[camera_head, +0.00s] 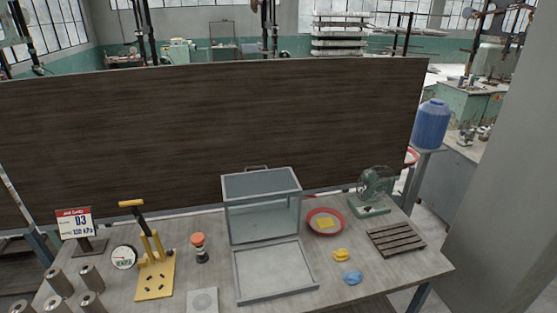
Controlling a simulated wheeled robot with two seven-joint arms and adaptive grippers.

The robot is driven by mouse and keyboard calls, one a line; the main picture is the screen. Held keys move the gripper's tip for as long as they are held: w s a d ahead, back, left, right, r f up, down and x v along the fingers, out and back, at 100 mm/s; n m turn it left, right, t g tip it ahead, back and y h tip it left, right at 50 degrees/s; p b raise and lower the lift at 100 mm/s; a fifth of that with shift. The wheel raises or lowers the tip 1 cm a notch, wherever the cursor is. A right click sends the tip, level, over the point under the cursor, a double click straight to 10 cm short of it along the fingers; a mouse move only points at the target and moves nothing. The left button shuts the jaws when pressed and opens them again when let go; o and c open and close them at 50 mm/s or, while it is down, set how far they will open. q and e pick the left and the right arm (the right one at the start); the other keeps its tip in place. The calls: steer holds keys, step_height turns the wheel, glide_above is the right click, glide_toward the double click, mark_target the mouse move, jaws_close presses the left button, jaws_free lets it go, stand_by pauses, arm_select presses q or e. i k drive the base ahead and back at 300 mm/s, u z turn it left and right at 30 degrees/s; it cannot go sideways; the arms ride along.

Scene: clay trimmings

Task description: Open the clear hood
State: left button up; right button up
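The clear hood (263,220) is a grey-framed box with see-through panels, at the middle of the table. It stands up at the back edge of a flat, grey-framed base (275,297). The base's front part lies uncovered, so the hood looks tilted up and open. A small handle (257,168) shows at the hood's far top edge. Neither of my grippers is in view, and nothing is seen touching the hood.
Left of the hood stand a black-and-orange knobbed piece (200,247), a yellow lever press (155,275), a gauge (124,257) and a sign (75,222). Right are a red dish (312,229), yellow clay (341,255), blue clay (352,277), a slatted rack (396,240) and a fan (373,190).

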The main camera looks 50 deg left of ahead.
mark_target(277, 224)
steer(key=i, duration=2.3)
steer(key=u, duration=3.1)
